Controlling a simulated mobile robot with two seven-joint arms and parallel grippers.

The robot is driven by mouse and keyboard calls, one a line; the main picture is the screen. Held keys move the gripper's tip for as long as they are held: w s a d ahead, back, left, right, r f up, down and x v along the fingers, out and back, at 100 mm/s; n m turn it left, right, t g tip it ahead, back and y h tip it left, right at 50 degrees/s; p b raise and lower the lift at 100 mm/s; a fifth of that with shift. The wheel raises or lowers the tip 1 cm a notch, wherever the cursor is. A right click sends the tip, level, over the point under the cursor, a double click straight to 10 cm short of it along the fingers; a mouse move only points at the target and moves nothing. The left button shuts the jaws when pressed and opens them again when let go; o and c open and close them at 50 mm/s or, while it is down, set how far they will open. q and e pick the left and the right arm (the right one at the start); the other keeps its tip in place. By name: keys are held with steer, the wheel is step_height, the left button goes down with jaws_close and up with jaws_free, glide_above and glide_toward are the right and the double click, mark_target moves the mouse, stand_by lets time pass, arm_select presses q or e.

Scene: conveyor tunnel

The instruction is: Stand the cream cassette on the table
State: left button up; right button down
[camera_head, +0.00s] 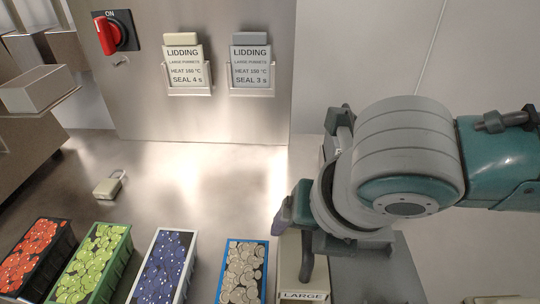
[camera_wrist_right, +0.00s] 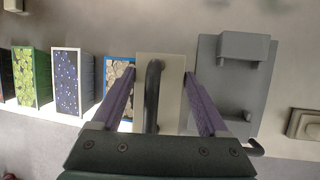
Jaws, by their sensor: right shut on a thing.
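The cream cassette (camera_head: 288,262) is a pale block with a dark handle on it and a label reading LARGE at its near end. It is at the bottom centre of the head view, beside the coin-filled bin. My right gripper (camera_head: 300,212) is above it and shut on it. In the right wrist view, the purple fingers of my right gripper (camera_wrist_right: 162,78) lie on either side of the cream cassette (camera_wrist_right: 174,66) and its dark handle. Whether its underside touches the table (camera_head: 170,185) cannot be told. My left gripper is not in view.
Bins of red, green, blue and silvery pieces (camera_head: 242,272) line the front left. A grey plate-like fixture (camera_wrist_right: 235,85) stands right of the cassette. A padlock (camera_head: 109,186) lies on the table. Two lidding cards (camera_head: 188,70) hang on the back panel. The table's middle is clear.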

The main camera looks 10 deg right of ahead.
steer(key=shift+f, duration=0.1)
jaws_free()
steer(key=a+p+v, duration=0.1)
steer(key=p+v, duration=0.2)
steer(key=v, duration=0.8)
steer(key=s+a+r+m+y, duration=0.2)
steer(key=s+a+m+y, duration=0.15)
steer(key=m, duration=0.95)
steer(key=s+d+f+m+h, duration=0.2)
steer(key=s+d+m, duration=0.2)
steer(key=m, duration=0.4)
steer(key=s+d+f+m+g+h, duration=0.1)
steer(key=s+d+f+m+h, duration=0.1)
steer(key=s+d+m, duration=0.3)
steer(key=d+m, duration=0.2)
steer(key=m, duration=0.2)
steer(key=shift+d+f+m, duration=0.2)
steer(key=shift+m, duration=0.1)
